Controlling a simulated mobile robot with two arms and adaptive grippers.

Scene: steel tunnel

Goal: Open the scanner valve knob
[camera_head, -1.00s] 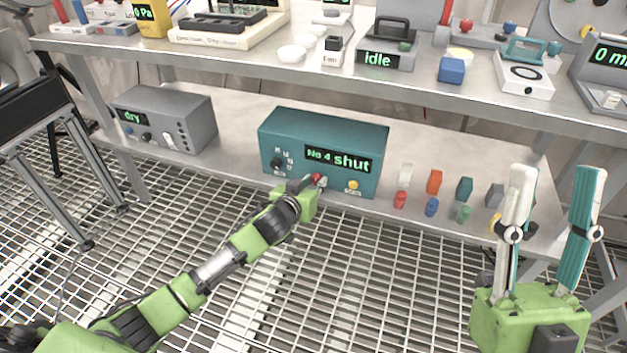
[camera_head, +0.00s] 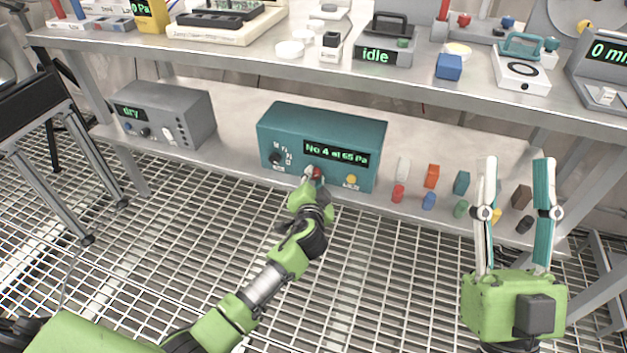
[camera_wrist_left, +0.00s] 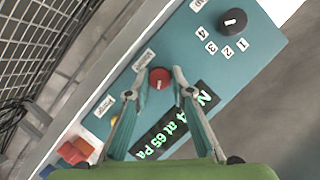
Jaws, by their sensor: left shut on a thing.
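The scanner is a teal box (camera_head: 345,135) on the lower shelf. Its green display (camera_head: 336,154) reads "No 4 at 65 Pa". Its red valve knob (camera_head: 316,173) is low on the front face, and it shows in the left wrist view (camera_wrist_left: 159,78). My left gripper (camera_head: 311,177) is shut on this knob, with a fingertip on each side. A black selector knob (camera_wrist_left: 233,21) with numbers 1 to 4 and a yellow button (camera_head: 351,179) are on the same face. My right gripper (camera_head: 516,162) is open and empty at the right, fingers pointing up.
A grey box (camera_head: 165,115) reading "dry" stands left on the lower shelf. Several small coloured blocks and cylinders (camera_head: 461,183) stand right of the scanner. The upper shelf (camera_head: 240,62) with instruments overhangs. The grating floor in front is clear.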

